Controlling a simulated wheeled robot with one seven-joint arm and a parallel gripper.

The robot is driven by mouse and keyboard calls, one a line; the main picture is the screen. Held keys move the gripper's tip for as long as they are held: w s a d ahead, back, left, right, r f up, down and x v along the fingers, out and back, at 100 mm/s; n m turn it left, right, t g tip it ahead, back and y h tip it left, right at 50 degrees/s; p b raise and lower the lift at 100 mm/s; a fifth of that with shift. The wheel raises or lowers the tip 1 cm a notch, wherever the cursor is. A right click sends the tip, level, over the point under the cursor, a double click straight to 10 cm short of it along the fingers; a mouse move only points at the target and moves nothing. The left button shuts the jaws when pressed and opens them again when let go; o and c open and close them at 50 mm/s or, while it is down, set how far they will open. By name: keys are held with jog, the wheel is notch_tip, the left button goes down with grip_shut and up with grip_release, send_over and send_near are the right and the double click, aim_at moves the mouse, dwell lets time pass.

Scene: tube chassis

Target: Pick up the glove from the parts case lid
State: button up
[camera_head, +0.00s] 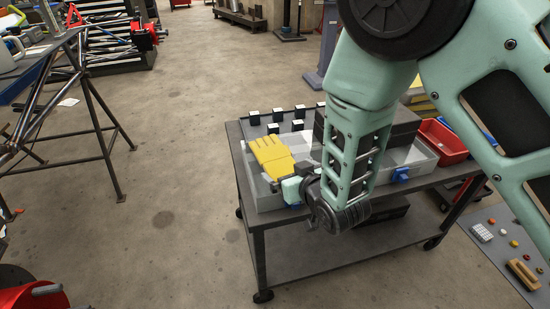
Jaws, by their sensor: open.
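A yellow glove (270,155) lies flat on the pale, translucent lid of the parts case (268,197), on the left part of a dark wheeled cart. Its fingers point to the upper left. My gripper (288,180) is at the glove's near right end, low over the case. The jaws are open, but they are small here and partly hidden by my wrist. I cannot tell whether they touch the glove. My mint-green arm hides the middle of the case and part of the cart top.
Several small dark blocks with white tops (276,128) stand behind the glove on the cart (257,228). A red bin (441,142) is at the cart's right. A metal tube frame (75,95) stands at the left. The floor between is clear.

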aim_at(283, 168)
jog(key=x, duration=0.3)
jog(key=shift+w+a+f, duration=0.15)
jog(key=c, duration=1)
jog(key=shift+o, duration=0.2)
